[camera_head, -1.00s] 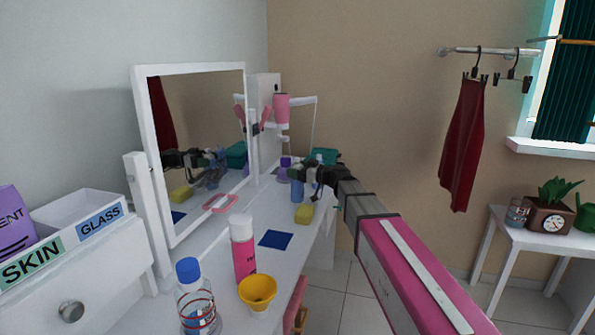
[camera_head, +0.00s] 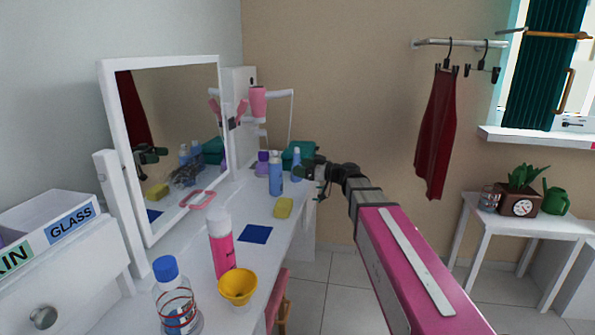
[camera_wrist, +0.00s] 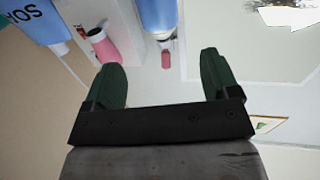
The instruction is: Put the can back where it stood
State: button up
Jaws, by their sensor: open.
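A blue can-like container (camera_head: 276,178) stands upright near the far end of the white dressing table, behind the yellow sponge (camera_head: 283,207). A pink can with a white top (camera_head: 222,250) stands upright nearer, left of a flat dark blue square (camera_head: 255,233). The pictures do not settle which is the task's can. My gripper (camera_head: 308,170) is at the table's right edge, right of the blue container and apart from it. In the wrist view my green-tipped fingers (camera_wrist: 165,80) are wide apart with nothing held between them. A blue container (camera_wrist: 158,14) shows beyond them.
A yellow cup (camera_head: 238,287) and a clear blue-capped bottle (camera_head: 174,298) stand in front. A purple container (camera_head: 262,164), a small blue bottle (camera_head: 296,165) and a teal box (camera_head: 299,152) stand at the back. The mirror (camera_head: 170,150) borders the left. Open floor lies right of the table.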

jog(key=s+d+f+m+h, duration=0.1)
jog(key=f, duration=0.3)
jog(key=s+d+f+m+g+h, duration=0.1)
jog(key=s+d+f+h, duration=0.1)
jog(key=f, duration=0.2)
jog(key=s+d+f+m+h, duration=0.1)
jog(key=s+f+m, duration=0.1)
jog(key=f, duration=0.3)
jog(key=shift+s+d+g+h, duration=0.2)
jog(key=shift+d+g+h, duration=0.1)
jog(key=shift+g+h, duration=0.1)
jog(key=s+d+f+m+g+h, duration=0.4)
jog(key=s+d+f+m+h, duration=0.6)
jog(key=s+d+f, duration=0.6)
jog(key=d+f+h, duration=0.2)
jog(key=d+f, duration=0.1)
jog(key=shift+d+f, duration=0.2)
jog(key=shift+d, duration=0.15)
